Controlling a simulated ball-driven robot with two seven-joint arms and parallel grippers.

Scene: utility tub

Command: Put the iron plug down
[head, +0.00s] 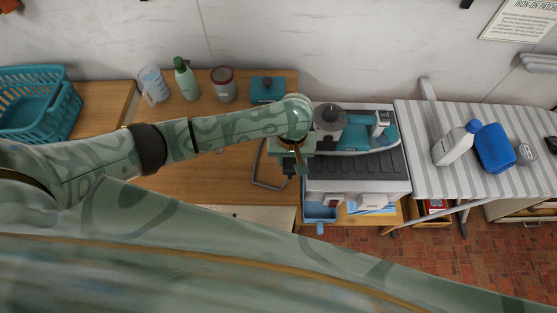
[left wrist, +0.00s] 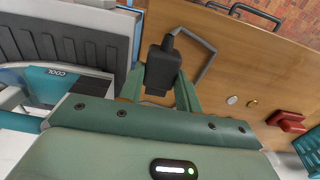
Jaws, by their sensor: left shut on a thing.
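My left gripper (head: 291,167) is over the right end of the wooden counter, beside the grey ribbed stand. In the left wrist view its green fingers (left wrist: 160,92) are shut on the black iron plug (left wrist: 162,65). The plug sticks out past the fingertips, above the wooden surface. In the head view the plug is mostly hidden by the gripper and cannot be made out clearly. The teal and white iron (head: 370,135) lies on the ribbed stand (head: 358,175), right of the gripper. My right gripper is not in view.
A grey bent loop (head: 257,168) lies on the counter (head: 190,175) close by. A jar (head: 223,85), a green bottle (head: 186,79) and a teal box (head: 267,90) stand at the back. A striped ironing board (head: 455,180) is at right. The counter's left middle is clear.

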